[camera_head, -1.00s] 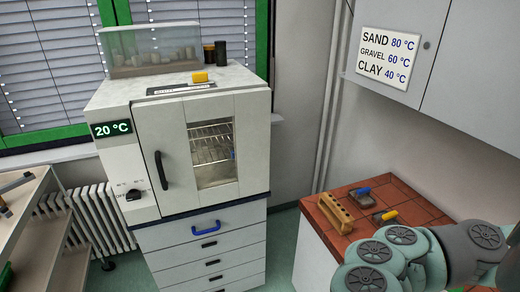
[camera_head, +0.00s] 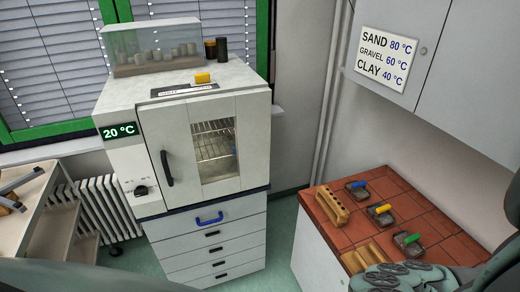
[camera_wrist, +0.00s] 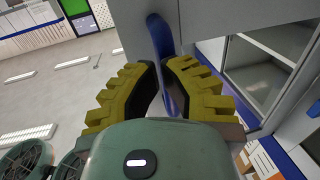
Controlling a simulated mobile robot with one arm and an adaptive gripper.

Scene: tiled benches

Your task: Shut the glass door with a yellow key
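The oven (camera_head: 205,150) stands closed in the head view, with a glass window (camera_head: 214,150) and a dark vertical handle (camera_head: 166,168). A small yellow block (camera_head: 202,78) lies on its top. A pale panel (camera_wrist: 215,17) and a glass pane (camera_wrist: 255,70) are to the right. Which door this is cannot be told.
The red tiled bench (camera_head: 330,243) at right also holds a wooden rack (camera_head: 331,207). A temperature sign (camera_head: 386,59) hangs on the wall cabinet (camera_head: 455,80). A wooden trolley (camera_head: 70,232) and a radiator (camera_head: 110,205) stand at left.

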